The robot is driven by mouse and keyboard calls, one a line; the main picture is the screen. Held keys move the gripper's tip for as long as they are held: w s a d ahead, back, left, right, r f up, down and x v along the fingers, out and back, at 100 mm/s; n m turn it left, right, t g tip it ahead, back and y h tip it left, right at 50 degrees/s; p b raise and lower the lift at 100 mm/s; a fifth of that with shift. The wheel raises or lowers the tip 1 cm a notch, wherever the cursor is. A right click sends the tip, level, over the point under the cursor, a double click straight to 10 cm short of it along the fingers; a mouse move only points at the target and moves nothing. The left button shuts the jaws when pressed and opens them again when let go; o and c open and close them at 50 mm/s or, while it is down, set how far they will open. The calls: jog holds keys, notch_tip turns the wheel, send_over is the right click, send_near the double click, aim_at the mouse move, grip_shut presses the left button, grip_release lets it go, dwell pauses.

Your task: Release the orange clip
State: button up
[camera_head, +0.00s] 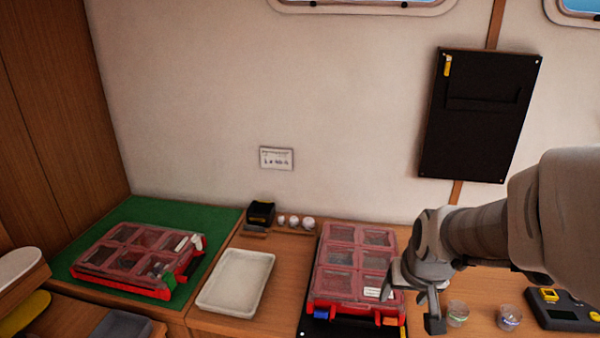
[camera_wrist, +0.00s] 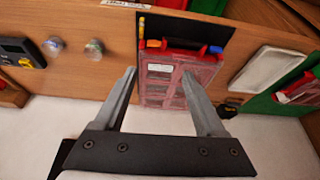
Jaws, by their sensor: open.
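A red case (camera_head: 338,276) with a clear compartmented lid stands on the wooden counter, lid down. On its front edge are the orange clip (camera_head: 390,321) at right and a blue clip (camera_head: 320,314) at left. In the wrist view the orange clip (camera_wrist: 153,43) and blue clip (camera_wrist: 216,49) sit on the case's far edge. Whether the orange clip is latched is too small to tell. My gripper (camera_head: 415,306) is open and empty, above the case's front right corner. In the wrist view my gripper (camera_wrist: 159,71) has its fingers spread either side of the case, apart from the orange clip.
A white tray (camera_head: 235,283) lies left of the case. A second red case (camera_head: 135,262) rests on a green mat (camera_head: 165,212). Two small clear jars (camera_head: 457,313) and a dark meter (camera_head: 566,312) stand at right. A black board (camera_head: 478,115) hangs on the wall.

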jog(key=d, duration=0.1)
jog(key=b, duration=1.2)
send_near(391, 319)
jog(key=x, duration=0.8)
jog(key=shift+w+d+f, duration=0.1)
jog(key=shift+f, duration=0.15)
grip_shut()
